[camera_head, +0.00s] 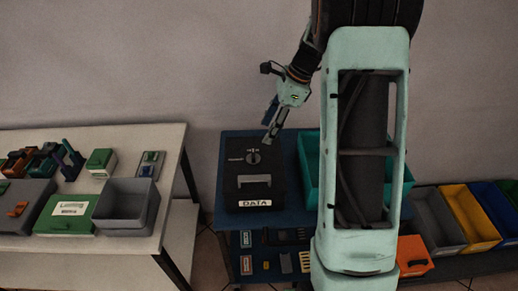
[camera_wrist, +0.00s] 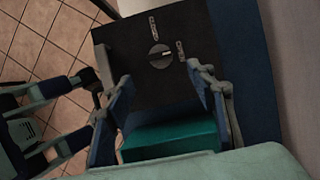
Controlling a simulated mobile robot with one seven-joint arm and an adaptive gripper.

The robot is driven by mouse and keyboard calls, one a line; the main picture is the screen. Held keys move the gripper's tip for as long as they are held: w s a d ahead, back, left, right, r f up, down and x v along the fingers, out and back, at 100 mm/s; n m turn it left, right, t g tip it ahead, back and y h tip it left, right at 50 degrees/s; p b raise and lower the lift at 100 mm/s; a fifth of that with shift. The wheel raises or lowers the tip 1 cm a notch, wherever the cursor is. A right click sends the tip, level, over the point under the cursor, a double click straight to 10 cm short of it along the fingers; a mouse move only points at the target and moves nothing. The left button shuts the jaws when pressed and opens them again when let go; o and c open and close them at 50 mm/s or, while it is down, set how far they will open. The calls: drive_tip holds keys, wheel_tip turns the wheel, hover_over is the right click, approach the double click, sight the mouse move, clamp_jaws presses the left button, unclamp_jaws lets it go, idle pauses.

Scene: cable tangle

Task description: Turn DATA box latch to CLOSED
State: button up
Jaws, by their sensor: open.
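The black DATA box (camera_head: 240,184) sits on the blue table, with a white DATA label on its front edge and a grey handle on top. Its round latch knob (camera_head: 254,157) also shows in the wrist view (camera_wrist: 160,56). A white mark on the knob points roughly toward the label on the wall side; a second label lies to the other side. Both are too small to read surely. My gripper (camera_head: 268,137) is above the box's far right part, open and empty. In the wrist view its two fingers (camera_wrist: 162,97) are apart, with the knob beyond them.
A teal bin (camera_head: 308,165) stands right of the box, partly behind my arm. A shelf (camera_head: 262,262) with small parts is below. Grey, yellow and blue bins stand at right. A pale table (camera_head: 150,235) with boxes is at left. The wall is close behind the box.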

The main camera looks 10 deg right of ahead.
sight(254, 154)
drive_tip(key=x, duration=1)
drive_tip(key=shift+a+f, duration=0.1)
drive_tip(key=shift+f, duration=0.15)
drive_tip(key=c, duration=1.2)
drive_tip(key=shift+o, duration=0.2)
